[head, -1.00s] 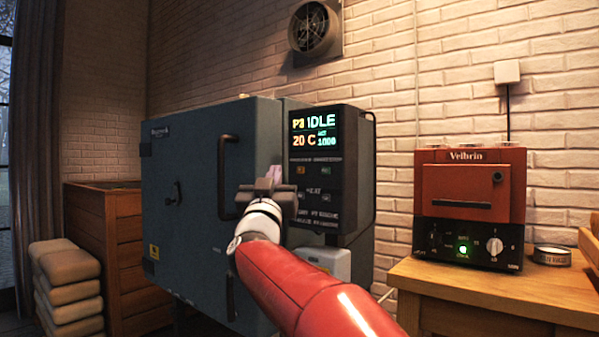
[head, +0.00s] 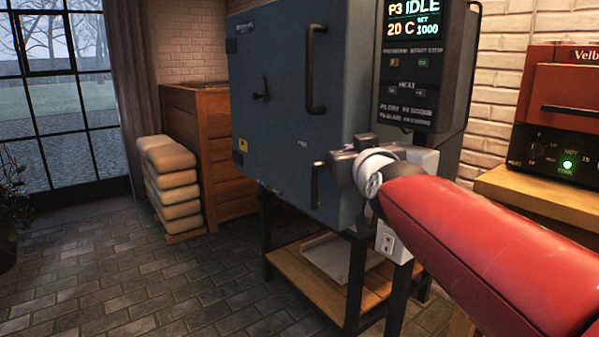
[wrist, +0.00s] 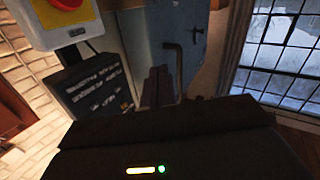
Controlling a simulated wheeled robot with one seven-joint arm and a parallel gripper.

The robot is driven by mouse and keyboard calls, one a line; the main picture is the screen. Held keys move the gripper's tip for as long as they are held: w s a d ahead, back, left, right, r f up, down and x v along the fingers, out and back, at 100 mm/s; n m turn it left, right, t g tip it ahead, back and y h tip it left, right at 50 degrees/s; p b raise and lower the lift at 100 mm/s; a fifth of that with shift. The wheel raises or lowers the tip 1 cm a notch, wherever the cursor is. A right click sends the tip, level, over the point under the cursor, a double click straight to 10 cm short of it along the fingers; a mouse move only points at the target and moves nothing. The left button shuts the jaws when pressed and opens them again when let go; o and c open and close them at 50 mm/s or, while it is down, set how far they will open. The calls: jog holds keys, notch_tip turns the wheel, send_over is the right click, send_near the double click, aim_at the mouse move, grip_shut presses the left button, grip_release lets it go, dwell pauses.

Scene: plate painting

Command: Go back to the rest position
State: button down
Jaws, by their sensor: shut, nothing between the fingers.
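My gripper (head: 345,165) is at the end of my red arm in the head view, in front of the lower right part of the blue-grey kiln (head: 285,100). It is shut and I see nothing held in it. Its fingers (wrist: 158,88) also show in the wrist view, dark and close together. The kiln door is closed. The control panel (head: 425,70) on its right reads P3, IDLE, 20 C, SET 1000. The wrist view shows part of the panel and a red button on a yellow plate (wrist: 65,15).
A red Velbrin oven (head: 565,100) stands on a wooden table (head: 530,195) at the right. Stacked sacks (head: 170,180) and a wooden bin (head: 205,130) stand left of the kiln. The kiln rests on a dark stand with a wooden shelf (head: 325,290). The tiled floor (head: 130,270) at left is open.

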jog(key=s+d+f+m+g, duration=0.1)
jog(key=s+f+g, duration=0.5)
jog(key=s+f, duration=0.7)
jog(key=s+d+f+m+g+h, duration=0.1)
jog(key=s+d+f+g, duration=0.3)
jog(key=s+f, duration=0.9)
jog(key=shift+s+f+g+h, duration=0.35)
jog(key=shift+f+g, duration=0.35)
jog(key=shift+g, duration=0.3)
